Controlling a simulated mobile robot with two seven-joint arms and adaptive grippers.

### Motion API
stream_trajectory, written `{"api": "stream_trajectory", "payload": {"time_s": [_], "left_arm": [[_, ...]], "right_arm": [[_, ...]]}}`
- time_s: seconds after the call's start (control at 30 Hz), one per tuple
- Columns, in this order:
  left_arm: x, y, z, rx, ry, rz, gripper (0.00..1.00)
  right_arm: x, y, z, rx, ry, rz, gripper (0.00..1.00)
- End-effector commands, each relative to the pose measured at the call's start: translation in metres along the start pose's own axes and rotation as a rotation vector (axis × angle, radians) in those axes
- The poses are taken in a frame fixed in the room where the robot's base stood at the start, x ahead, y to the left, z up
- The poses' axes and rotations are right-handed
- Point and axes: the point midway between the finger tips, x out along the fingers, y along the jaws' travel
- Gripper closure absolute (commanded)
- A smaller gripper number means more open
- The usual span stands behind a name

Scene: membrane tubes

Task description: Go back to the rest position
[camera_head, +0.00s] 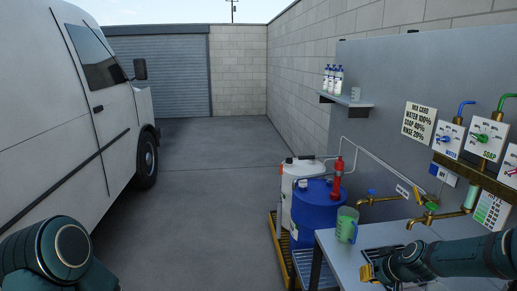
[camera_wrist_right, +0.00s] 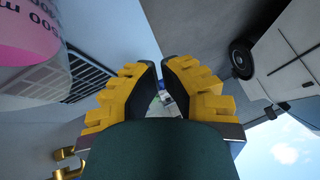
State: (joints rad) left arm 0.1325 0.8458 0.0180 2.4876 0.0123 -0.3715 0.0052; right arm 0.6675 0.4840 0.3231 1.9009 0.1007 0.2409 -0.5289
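My right gripper (camera_head: 368,273), yellow-fingered, is low at the right in the head view, at the front of the metal counter (camera_head: 345,262). In the right wrist view its fingers (camera_wrist_right: 161,75) stand apart by a narrow gap, with nothing held between them. My right arm comes in from the right edge, over the counter. My left arm shows only as a rounded dark-teal link at the lower left; its gripper is out of view.
A clear pitcher (camera_head: 347,225) stands on the counter left of brass taps (camera_head: 422,219). A container with pink contents (camera_wrist_right: 28,40) is close in the wrist view. A blue drum (camera_head: 316,207) stands beyond the counter. A white van (camera_head: 65,110) is left; open floor lies between.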

Motion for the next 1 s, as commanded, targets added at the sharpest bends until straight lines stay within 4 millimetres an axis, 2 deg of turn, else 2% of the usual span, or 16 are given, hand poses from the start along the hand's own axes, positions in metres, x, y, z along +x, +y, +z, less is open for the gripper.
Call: {"api": "stream_trajectory", "payload": {"time_s": [0.03,0.1,0.23,0.3,0.4,0.53,0.6,0.7,1.0], "left_arm": [[0.003,-0.001,0.001,0.000,-0.001,0.000,1.00],[0.006,-0.002,0.001,0.001,-0.002,0.000,1.00],[0.011,-0.003,0.003,0.002,-0.004,0.000,1.00],[0.013,-0.004,0.004,0.003,-0.005,0.000,1.00],[0.017,-0.006,0.005,0.003,-0.007,-0.001,1.00],[0.020,-0.007,0.006,0.004,-0.009,-0.001,1.00],[0.022,-0.007,0.006,0.004,-0.010,-0.001,1.00],[0.022,-0.007,0.007,0.004,-0.011,-0.001,1.00],[0.022,-0.007,0.007,0.004,-0.011,-0.001,1.00]], "right_arm": [[0.024,-0.020,0.025,0.012,-0.038,-0.020,1.00],[0.049,-0.044,0.058,0.038,-0.082,-0.034,1.00],[0.086,-0.088,0.128,0.080,-0.169,-0.051,1.00],[0.099,-0.110,0.169,0.098,-0.220,-0.054,1.00],[0.108,-0.136,0.226,0.118,-0.285,-0.050,1.00],[0.108,-0.157,0.284,0.135,-0.350,-0.036,1.00],[0.105,-0.163,0.306,0.141,-0.373,-0.028,1.00],[0.102,-0.168,0.323,0.148,-0.391,-0.020,1.00],[0.100,-0.168,0.328,0.152,-0.394,-0.016,1.00]]}}
